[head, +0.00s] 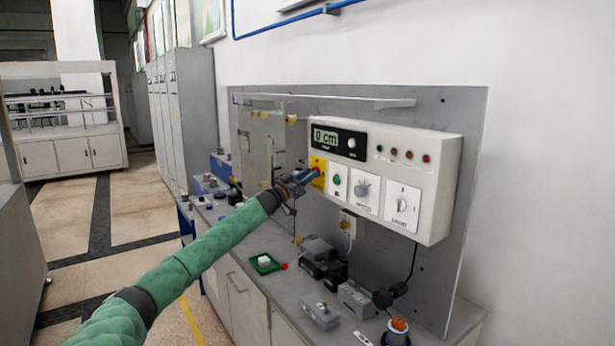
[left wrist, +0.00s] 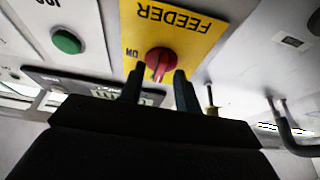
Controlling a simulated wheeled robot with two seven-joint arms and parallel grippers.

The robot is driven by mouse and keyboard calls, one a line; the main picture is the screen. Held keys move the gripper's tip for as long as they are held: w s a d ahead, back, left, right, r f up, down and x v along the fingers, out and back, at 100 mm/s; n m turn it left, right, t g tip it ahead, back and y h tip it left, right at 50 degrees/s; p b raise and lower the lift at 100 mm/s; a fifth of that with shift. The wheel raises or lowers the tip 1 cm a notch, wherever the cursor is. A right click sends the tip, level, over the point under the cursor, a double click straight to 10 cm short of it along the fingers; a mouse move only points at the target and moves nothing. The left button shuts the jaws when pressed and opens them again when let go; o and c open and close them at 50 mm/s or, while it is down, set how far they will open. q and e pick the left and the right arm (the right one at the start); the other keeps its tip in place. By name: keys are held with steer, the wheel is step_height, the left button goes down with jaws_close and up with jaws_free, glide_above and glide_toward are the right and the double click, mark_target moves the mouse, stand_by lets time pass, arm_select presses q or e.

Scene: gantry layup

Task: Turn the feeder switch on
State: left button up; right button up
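The feeder switch is a red rotary knob (left wrist: 160,60) on a yellow plate (left wrist: 192,28) marked FEEDER, which appears upside down in the left wrist view. An ON label sits left of the knob there. The knob's handle points down in that view, towards my gripper, not at the label. In the head view the yellow plate (head: 317,163) is at the control box's left end, and my left gripper (head: 308,176) is right at it. In the left wrist view my left gripper (left wrist: 160,82) has its fingers apart, one on each side of the knob. I cannot tell whether they touch it. My right gripper is not in view.
The white control box (head: 440,150) carries a 0 cm display (head: 326,138), a green button (head: 337,180), a grey dial (head: 362,188) and a light switch (head: 402,205). The bench below holds a green tray (head: 254,265), grey blocks (head: 320,312) and an orange-topped item (head: 399,325).

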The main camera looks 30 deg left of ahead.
arm_select(q)
jaws_close()
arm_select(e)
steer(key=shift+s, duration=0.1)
